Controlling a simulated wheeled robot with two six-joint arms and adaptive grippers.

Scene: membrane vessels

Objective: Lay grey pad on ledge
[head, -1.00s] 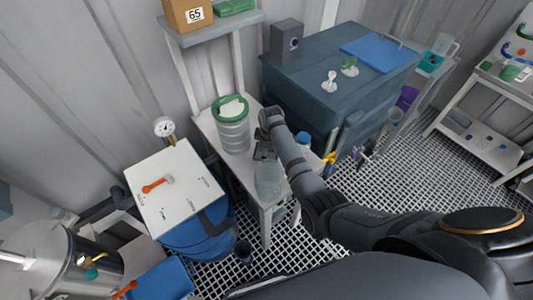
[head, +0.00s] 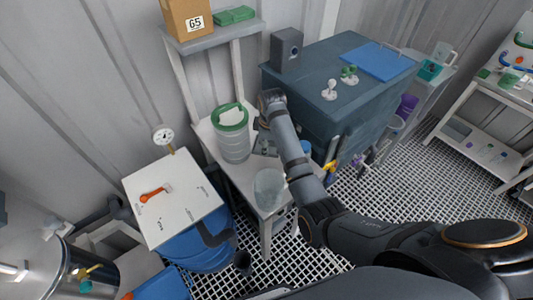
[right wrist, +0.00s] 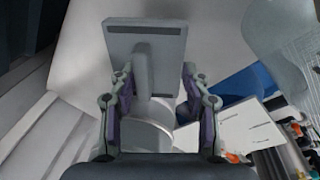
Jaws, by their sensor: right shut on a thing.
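The grey pad (right wrist: 145,45) is a flat rectangular plate with a dark slot and a short stem in the right wrist view. In the head view the pad (head: 265,146) shows small and partly hidden by my arm, over the white bench (head: 240,178) between two vessels. I cannot tell whether it touches the bench top. A white shelf ledge (head: 215,38) stands above the back of the bench. My left gripper is not in view.
A green-rimmed clear vessel (head: 234,146) stands left of the pad, and an open clear vessel (head: 268,190) stands in front. A carton (head: 186,18) and a green pad (head: 234,15) occupy the shelf. A dark blue cabinet (head: 325,85) stands at right.

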